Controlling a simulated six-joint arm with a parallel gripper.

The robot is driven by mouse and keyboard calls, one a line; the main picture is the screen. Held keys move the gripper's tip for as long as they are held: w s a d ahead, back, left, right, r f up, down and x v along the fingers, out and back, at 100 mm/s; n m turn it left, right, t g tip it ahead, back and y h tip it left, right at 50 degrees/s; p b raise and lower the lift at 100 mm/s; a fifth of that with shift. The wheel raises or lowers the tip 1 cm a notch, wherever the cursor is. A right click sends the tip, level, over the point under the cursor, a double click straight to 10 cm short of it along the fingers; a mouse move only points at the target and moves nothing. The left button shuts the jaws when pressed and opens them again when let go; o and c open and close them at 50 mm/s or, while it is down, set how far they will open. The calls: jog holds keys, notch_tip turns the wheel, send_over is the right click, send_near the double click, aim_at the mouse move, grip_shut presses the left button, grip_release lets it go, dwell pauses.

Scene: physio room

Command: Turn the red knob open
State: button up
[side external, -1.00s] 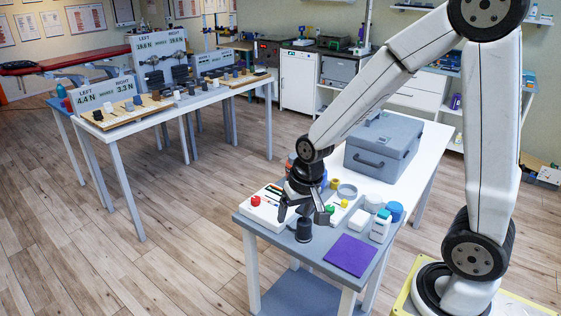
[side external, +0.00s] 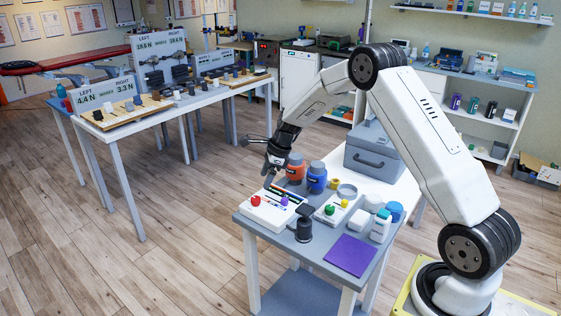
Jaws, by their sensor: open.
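The red knob (side external: 255,200) sits on the left part of a white panel (side external: 265,216) at the left corner of the near table. My gripper (side external: 268,180) points down just above and behind the red knob, at the panel's back edge. It looks apart from the knob and holds nothing that I can see. The jaws are open, though the gap between the fingers is hard to make out at this size. A purple knob (side external: 284,200) stands on the same panel to the right.
A dark cylinder (side external: 304,231) stands in front of the panel. A second white panel with a green knob (side external: 329,209) is to the right. Orange (side external: 295,168) and blue (side external: 317,177) jars stand behind. A purple mat (side external: 349,254), white bottles and a grey case (side external: 378,150) lie further right.

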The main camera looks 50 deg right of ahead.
aim_at(256, 198)
jog(key=shift+w+d+f, duration=0.1)
jog(key=shift+w+d, duration=0.05)
jog(key=shift+d, duration=0.05)
jog(key=shift+x, duration=3.9)
grip_shut()
